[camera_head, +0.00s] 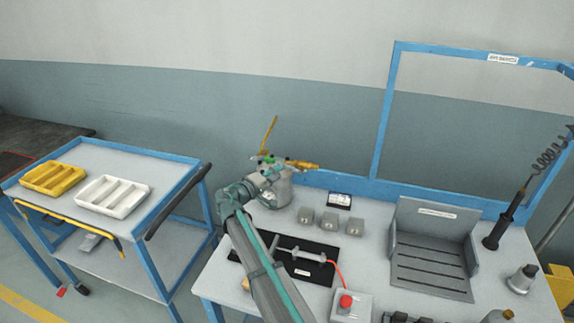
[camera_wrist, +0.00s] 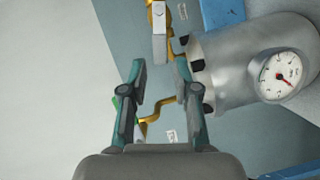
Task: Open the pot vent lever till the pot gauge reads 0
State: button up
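The grey metal pot (camera_head: 272,192) stands at the back left of the bench, partly behind my arm. It also shows turned sideways in the wrist view (camera_wrist: 225,65). Its round white gauge (camera_wrist: 283,75) has a red needle off to the lower right of the dial; the number is too small to read. A bent yellow lever (camera_wrist: 158,104) shows between my fingers, with no clear contact. Another yellow part (camera_wrist: 176,18) is at the top; I cannot tell which is the vent lever. My gripper (camera_wrist: 160,68) is open beside the pot's top.
Three grey blocks (camera_head: 330,221) and a black display box (camera_head: 340,201) stand right of the pot. A black mat (camera_head: 314,268) and a red-button box (camera_head: 349,305) lie in front. A grey slotted fixture (camera_head: 432,250) is at right. A cart with trays (camera_head: 112,196) stands left.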

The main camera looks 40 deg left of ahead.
aim_at(286, 168)
jog(key=w+p, duration=0.1)
jog(key=w, duration=0.4)
jog(key=shift+w+a+f+p, duration=0.1)
jog(key=shift+w+f+p, duration=0.1)
jog(key=shift+p, duration=0.15)
jog(key=shift+w+f, duration=0.1)
jog(key=shift+w, duration=0.45)
grip_shut()
